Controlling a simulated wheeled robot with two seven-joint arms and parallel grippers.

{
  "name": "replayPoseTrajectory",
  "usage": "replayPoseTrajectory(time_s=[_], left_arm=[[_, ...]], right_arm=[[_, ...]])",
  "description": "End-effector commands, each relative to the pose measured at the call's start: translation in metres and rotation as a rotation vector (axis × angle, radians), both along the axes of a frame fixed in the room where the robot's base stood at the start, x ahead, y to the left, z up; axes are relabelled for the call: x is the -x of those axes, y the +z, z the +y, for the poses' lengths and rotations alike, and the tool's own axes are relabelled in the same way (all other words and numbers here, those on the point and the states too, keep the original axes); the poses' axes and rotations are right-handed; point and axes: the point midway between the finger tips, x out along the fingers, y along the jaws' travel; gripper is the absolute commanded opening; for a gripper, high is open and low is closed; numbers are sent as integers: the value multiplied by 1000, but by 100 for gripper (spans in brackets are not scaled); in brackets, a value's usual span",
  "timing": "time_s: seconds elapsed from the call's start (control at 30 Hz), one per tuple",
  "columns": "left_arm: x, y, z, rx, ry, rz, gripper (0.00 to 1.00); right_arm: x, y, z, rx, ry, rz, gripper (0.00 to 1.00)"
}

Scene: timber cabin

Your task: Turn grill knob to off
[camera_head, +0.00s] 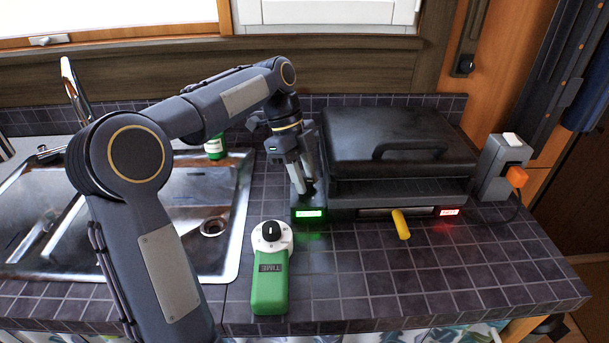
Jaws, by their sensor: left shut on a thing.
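The grill (370,130) stands on the tiled counter with its black lid down. A green display (309,214) glows at its front left and a red display (449,212) at its front right. My left gripper (308,191) points down at the grill's left front corner, just above the green display. Its fingers are shut on what appears to be the grill knob. The fingers hide the knob, so its setting cannot be read. My right gripper is not in view.
A green timer (269,285) with a black dial lies in front of the grill. A yellow handle (401,224) juts from the grill's front. A grey box (497,170) with an orange plug stands right. A steel sink (222,255) is at left, under my left arm.

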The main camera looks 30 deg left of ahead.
Motion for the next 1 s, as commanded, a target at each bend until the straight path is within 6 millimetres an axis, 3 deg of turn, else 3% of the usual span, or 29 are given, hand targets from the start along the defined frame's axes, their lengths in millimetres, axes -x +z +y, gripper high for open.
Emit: replayPoseTrajectory(time_s=[1.0], left_arm=[[4,1,-1,1,933,-2,5]], right_arm=[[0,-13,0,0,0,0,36]])
